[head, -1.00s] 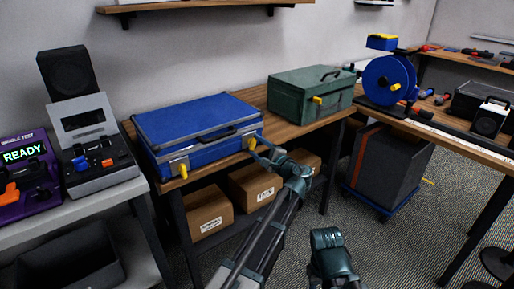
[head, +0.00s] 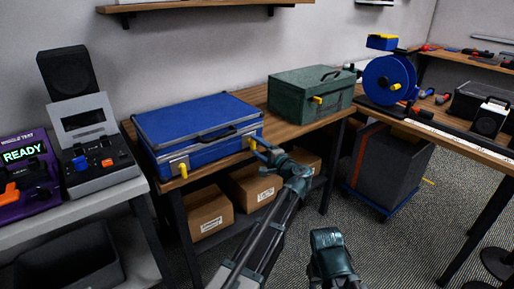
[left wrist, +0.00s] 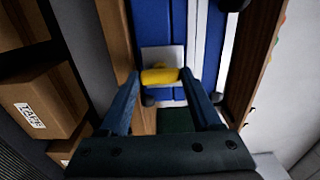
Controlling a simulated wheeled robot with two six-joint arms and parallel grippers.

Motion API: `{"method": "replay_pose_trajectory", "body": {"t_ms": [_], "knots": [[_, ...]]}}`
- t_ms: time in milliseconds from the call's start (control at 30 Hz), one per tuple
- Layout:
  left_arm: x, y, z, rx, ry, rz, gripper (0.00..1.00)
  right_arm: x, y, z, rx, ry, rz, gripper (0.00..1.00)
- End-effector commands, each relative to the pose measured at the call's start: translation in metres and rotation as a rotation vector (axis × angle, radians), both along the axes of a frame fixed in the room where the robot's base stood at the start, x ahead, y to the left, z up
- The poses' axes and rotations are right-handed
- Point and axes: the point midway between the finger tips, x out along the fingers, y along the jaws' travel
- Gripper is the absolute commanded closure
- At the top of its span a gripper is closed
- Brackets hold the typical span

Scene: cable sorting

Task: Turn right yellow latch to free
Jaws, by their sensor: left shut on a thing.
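The blue case (head: 200,118) lies closed on the wooden bench, with a handle on its front. Its right yellow latch (head: 252,143) is at the front right corner, and its left yellow latch (head: 183,171) points down. My left gripper (head: 259,150) is at the right latch. In the left wrist view, the right latch (left wrist: 160,76) lies crosswise between the two fingers of my left gripper (left wrist: 161,83), over a pale plate on the case. The gripper is shut on it. Part of my right arm shows at the bottom of the head view, but its gripper does not.
A green case (head: 305,94) stands to the right on the bench (head: 268,109). Cardboard boxes (head: 208,213) sit on the shelf below. A blue reel (head: 386,80) is farther right. A grey device (head: 98,160) stands on the left table.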

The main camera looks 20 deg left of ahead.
Motion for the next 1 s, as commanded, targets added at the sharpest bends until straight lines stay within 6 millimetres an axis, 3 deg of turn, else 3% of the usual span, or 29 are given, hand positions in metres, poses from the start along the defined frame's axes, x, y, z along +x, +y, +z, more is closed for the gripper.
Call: {"method": "replay_pose_trajectory", "body": {"t_ms": [267, 300, 433, 1000], "knots": [[-0.0014, 0.0, -0.0012, -0.006, -0.001, 0.002, 0.91, 0.0, 0.0, -0.0003, 0.0, 0.0, 0.0, 0.5], [-0.0014, 0.0, -0.0012, -0.006, -0.001, 0.002, 0.28, 0.0, 0.0, -0.0003, 0.0, 0.0, 0.0, 0.5], [-0.0011, -0.0001, -0.0009, -0.004, -0.001, 0.001, 0.05, 0.0, 0.0, -0.0002, 0.0, 0.0, 0.0, 0.5], [-0.0081, 0.0005, -0.0004, -0.001, 0.0, 0.002, 0.05, -0.0001, 0.0, -0.0001, 0.0, 0.0, 0.0, 0.5]]}}
